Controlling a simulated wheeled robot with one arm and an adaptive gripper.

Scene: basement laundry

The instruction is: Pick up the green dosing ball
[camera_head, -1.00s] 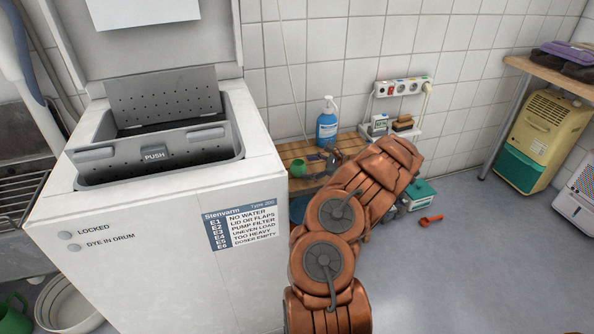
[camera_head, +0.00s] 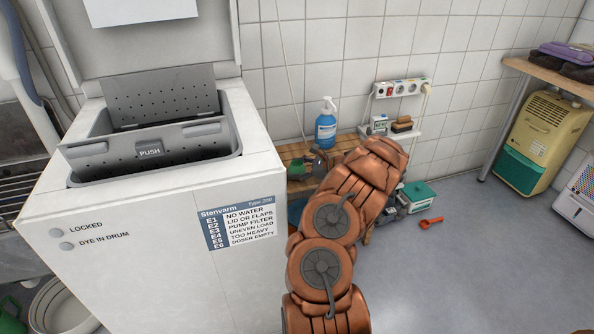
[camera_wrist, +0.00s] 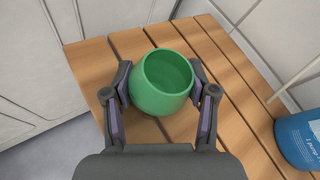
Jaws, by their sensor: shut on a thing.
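The green dosing ball (camera_wrist: 160,88) is a round cup with an open top, seen in the middle of the wrist view. My gripper (camera_wrist: 161,92) is shut on it, with one finger pressed to each side. The ball is over the slatted wooden bench (camera_wrist: 232,100); I cannot tell whether it touches the slats. In the head view the ball (camera_head: 297,170) is a small green patch beside the washer, mostly hidden by my gripper (camera_head: 308,167).
A blue pump bottle (camera_head: 326,128) stands on the bench behind my gripper. The top-loading washer (camera_head: 150,225), lid up, is close on the left. A red scoop (camera_head: 431,222) and a green-lidded box (camera_head: 418,193) are on the floor at right.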

